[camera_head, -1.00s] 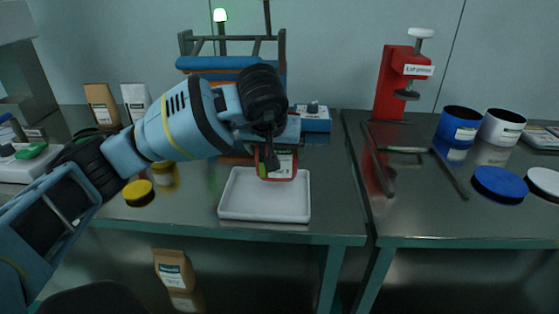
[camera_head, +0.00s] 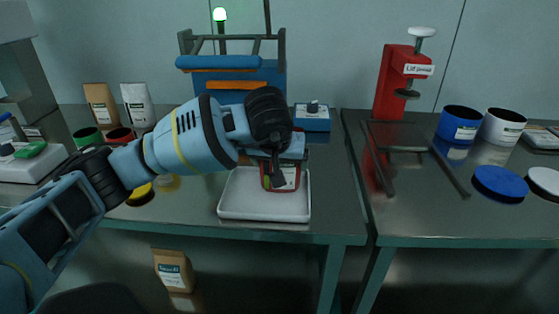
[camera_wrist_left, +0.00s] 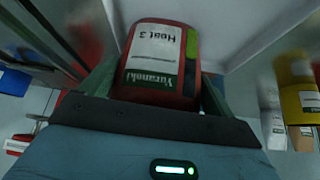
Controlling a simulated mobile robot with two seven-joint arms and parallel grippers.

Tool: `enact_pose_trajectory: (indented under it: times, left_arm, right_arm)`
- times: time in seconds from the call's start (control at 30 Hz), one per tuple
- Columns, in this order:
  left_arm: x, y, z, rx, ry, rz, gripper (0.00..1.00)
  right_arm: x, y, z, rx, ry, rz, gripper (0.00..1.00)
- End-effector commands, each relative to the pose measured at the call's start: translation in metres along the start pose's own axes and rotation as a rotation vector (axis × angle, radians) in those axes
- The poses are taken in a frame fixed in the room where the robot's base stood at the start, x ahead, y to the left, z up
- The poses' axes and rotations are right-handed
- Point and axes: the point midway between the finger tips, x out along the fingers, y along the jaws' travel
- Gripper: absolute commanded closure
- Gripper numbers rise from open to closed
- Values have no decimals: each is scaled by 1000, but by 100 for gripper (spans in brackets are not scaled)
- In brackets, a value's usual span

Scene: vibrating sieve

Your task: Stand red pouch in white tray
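The red pouch (camera_head: 290,180) has a white label and hangs below my left gripper (camera_head: 277,172), over the back right part of the white tray (camera_head: 240,208). Its lower end shows inside the tray outline; whether it touches the tray floor I cannot tell. In the left wrist view the pouch (camera_wrist_left: 162,66) sits between the two fingers of my left gripper (camera_wrist_left: 157,92), which is shut on it. The tray (camera_wrist_left: 225,25) shows pale around it there. The arm hides the pouch's upper part in the head view. My right gripper is not in view.
A blue sieve machine (camera_head: 232,75) stands behind the tray, with a blue control box (camera_head: 312,120) to its right. A red lid press (camera_head: 394,85) and blue tub (camera_head: 458,125) are on the right table. Yellow lid (camera_head: 140,195) lies left. The tray's front is near the table edge.

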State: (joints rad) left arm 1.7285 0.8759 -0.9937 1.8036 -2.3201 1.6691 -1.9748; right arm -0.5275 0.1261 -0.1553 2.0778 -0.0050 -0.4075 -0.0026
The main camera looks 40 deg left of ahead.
Motion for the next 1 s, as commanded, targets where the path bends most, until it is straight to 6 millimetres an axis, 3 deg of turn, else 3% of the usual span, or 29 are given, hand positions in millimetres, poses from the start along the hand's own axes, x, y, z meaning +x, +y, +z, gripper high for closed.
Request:
enact_pose_trajectory:
  times: [0.1,0.43,1.0]
  left_arm:
    - [0,0,0,0,-1,-1,0]
    - [-8,0,-2,1,0,1,0]
    - [-108,1,-3,1,1,2,0]
  right_arm:
    - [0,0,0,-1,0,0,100]
    - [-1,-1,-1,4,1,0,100]
    - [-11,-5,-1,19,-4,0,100]
